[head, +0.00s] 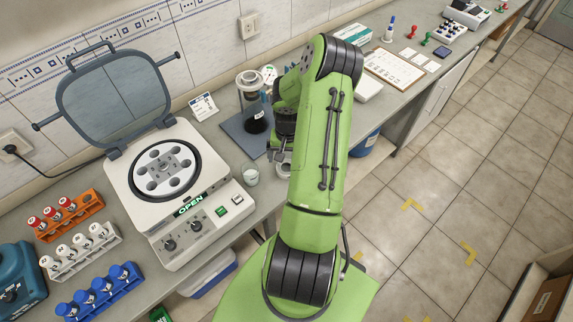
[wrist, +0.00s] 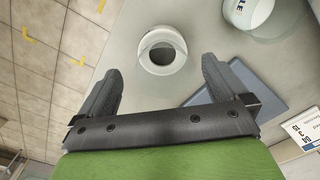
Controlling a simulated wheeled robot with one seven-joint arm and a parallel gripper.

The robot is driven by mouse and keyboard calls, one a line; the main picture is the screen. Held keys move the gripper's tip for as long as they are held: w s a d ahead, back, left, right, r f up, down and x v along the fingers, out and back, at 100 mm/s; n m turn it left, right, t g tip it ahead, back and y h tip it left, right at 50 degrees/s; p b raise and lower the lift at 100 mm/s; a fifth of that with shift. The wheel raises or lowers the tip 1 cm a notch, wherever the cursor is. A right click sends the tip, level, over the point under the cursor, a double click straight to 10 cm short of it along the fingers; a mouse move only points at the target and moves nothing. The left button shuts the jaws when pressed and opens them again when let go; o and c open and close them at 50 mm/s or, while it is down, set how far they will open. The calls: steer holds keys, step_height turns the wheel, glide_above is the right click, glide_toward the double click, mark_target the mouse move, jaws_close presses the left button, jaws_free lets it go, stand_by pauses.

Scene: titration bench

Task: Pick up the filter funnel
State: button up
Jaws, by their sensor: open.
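The likely filter funnel is a pale round piece with a wide rim and a dark centre (wrist: 162,50). It stands on the grey bench near its edge, and in the head view it shows partly behind my arm (head: 284,172). My gripper (wrist: 162,82) is open and empty. Its two dark fingers point towards the round piece, one to each side, with gaps between. In the head view my gripper (head: 277,153) is largely hidden by my green arm. I cannot tell its height above the bench.
A glass vessel with dark contents (head: 255,110) stands on a blue-grey mat (head: 232,128). An open-lidded centrifuge (head: 190,222) and tube racks (head: 72,212) fill the left.

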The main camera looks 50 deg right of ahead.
mark_target(287, 164)
steer(key=f, duration=0.5)
steer(key=shift+w+f, duration=0.1)
steer(key=shift+w, duration=0.1)
steer(key=c, duration=1.1)
